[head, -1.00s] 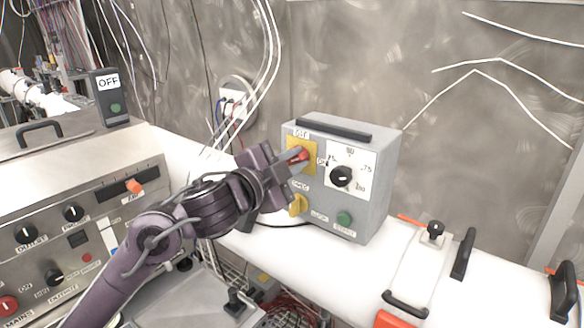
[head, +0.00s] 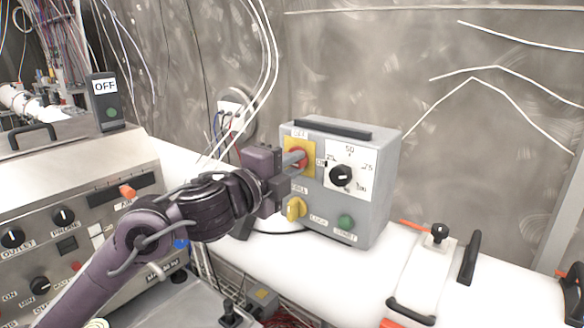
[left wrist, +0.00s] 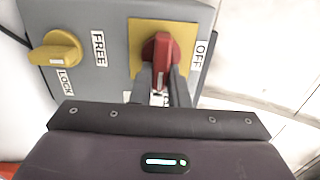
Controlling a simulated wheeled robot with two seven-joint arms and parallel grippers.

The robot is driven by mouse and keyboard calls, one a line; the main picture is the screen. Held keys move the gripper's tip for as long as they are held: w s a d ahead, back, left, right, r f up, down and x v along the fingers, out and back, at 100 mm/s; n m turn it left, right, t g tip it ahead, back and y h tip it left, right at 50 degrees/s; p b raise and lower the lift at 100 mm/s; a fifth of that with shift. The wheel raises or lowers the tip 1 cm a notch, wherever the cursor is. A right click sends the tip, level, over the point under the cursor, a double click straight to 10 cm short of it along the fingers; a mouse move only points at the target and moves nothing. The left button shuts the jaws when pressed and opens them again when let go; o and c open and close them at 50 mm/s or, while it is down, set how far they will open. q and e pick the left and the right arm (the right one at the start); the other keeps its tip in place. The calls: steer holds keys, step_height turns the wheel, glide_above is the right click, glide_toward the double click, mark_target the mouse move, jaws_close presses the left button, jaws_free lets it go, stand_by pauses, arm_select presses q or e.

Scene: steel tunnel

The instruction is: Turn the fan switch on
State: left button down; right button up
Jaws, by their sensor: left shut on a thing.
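The fan switch is a red rotary handle (head: 300,157) on a yellow plate (head: 308,171), on the front of a grey control box (head: 375,185). My left gripper (head: 293,160) reaches it from the left and is shut on the handle. In the left wrist view the red handle (left wrist: 162,50) stands upright in the picture, with the fingers (left wrist: 163,85) on both sides of its lower part. The OFF label (left wrist: 199,55) is to its right there, off the handle's long axis. A white label between the fingers is mostly hidden. My right gripper is not in view.
The box also has a black dial (head: 341,175), a yellow FREE/LOCK knob (head: 296,208) and a green button (head: 345,221). A steel panel (head: 90,185) with knobs stands at left, under an OFF indicator (head: 106,100). A hatch with black handles (head: 412,309) is at right.

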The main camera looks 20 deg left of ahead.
arm_select(q)
steer(key=shift+f, duration=0.1)
steer(key=c, duration=1.4)
jaws_free()
steer(key=b+v, duration=0.1)
steer(key=v, duration=0.6)
steer(key=shift+s+b, duration=0.4)
steer(key=shift+a, duration=0.1)
